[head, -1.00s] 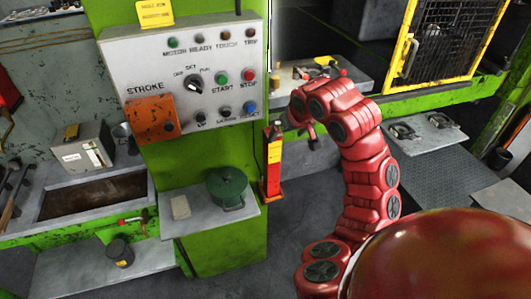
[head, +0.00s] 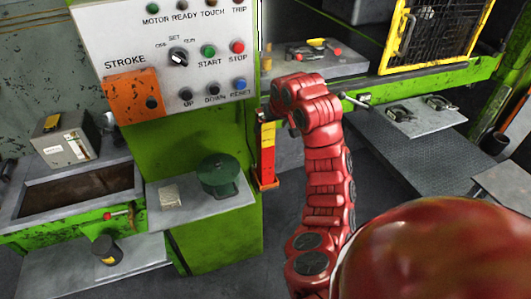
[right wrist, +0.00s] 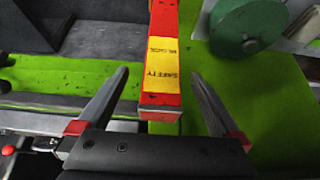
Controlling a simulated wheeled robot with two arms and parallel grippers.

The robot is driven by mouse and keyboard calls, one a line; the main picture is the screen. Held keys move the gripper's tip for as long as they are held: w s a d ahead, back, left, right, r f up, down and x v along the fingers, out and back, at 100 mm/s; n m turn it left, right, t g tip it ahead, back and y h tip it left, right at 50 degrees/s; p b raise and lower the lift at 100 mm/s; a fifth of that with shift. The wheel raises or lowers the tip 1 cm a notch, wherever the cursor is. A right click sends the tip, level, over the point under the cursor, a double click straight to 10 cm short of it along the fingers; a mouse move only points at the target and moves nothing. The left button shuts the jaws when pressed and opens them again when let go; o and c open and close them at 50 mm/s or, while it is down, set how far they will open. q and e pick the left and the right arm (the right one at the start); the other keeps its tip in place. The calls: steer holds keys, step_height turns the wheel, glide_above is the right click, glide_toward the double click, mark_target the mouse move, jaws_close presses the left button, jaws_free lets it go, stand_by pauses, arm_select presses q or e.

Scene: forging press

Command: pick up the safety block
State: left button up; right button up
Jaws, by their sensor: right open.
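The safety block (head: 267,160) is a tall red bar with a yellow label. In the head view it stands upright on its foot beside the green press column. It also shows in the right wrist view (right wrist: 160,98), where its labelled end lies between the two finger lines. My right gripper (right wrist: 160,76) is open, one finger on each side of the block in the picture, with gaps on both sides. I cannot tell whether the block is deep between the fingers. In the head view my right wrist is at the block's top and mostly hides the gripper. My left gripper is not in view.
A grey shelf (head: 185,217) with a green round pot (head: 220,178) is left of the block. The control panel (head: 195,75) is above. A yellow-framed mesh guard (head: 440,35) and a grey side shelf (head: 425,122) are at right. Dark floor lies around the block.

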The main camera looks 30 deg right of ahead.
mark_target(266, 130)
steer(key=shift+w+f, duration=0.7)
steer(key=shift+f, duration=0.05)
steer(key=p+x, duration=0.1)
steer(key=x, duration=0.2)
steer(key=shift+w+p, duration=0.3)
steer(key=shift+p, duration=0.05)
steer(key=shift+d+f, duration=0.1)
steer(key=shift+f, duration=0.05)
jaws_close()
